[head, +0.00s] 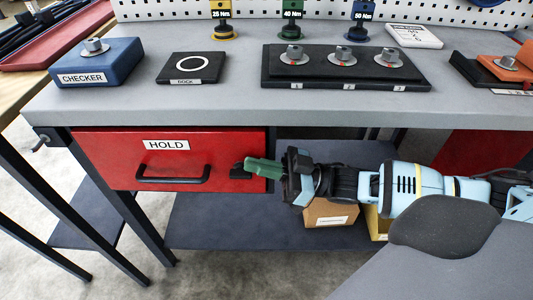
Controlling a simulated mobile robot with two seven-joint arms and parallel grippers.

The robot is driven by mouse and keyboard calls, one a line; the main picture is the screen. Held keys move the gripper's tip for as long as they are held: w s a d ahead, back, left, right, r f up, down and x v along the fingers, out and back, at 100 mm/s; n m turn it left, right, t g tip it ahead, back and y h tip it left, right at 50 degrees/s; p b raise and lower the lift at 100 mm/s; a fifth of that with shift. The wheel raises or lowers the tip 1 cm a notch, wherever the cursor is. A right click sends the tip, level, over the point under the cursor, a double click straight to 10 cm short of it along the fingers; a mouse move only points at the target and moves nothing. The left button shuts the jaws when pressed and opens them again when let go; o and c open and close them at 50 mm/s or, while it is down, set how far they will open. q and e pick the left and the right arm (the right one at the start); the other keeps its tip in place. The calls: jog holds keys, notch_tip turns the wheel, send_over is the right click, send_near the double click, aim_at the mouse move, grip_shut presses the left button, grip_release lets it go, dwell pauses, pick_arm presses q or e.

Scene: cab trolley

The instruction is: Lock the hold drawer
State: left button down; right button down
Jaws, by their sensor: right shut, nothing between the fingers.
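The red hold drawer (112,152) sits under the grey worktop at the left, with a white HOLD label (167,145) and a black bar handle (173,183). Its front looks closed below the worktop edge. A small black lock piece (238,171) is at the right end of the drawer front; its turn position is hard to tell. My right gripper (252,167) comes in from the right with its green fingers shut and empty. The fingertips are right beside the lock piece, and I cannot tell whether they touch it. My left gripper is not in view.
On the worktop (220,105) stand a blue CHECKER block (97,66), a black dock plate (191,70) and a black tray (345,84) with three sockets. A cardboard box (331,214) is on the lower shelf (230,232) below my right arm. A dark post stands beside the drawer.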

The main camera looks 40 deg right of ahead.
jog(key=shift+f, duration=0.6)
jog(key=shift+f+y+b, duration=0.15)
jog(key=shift+y+b, duration=0.15)
jog(key=shift+b, duration=0.1)
jog(key=shift+t, duration=0.3)
jog(key=shift+f+y, duration=0.15)
jog(key=shift+y, duration=0.25)
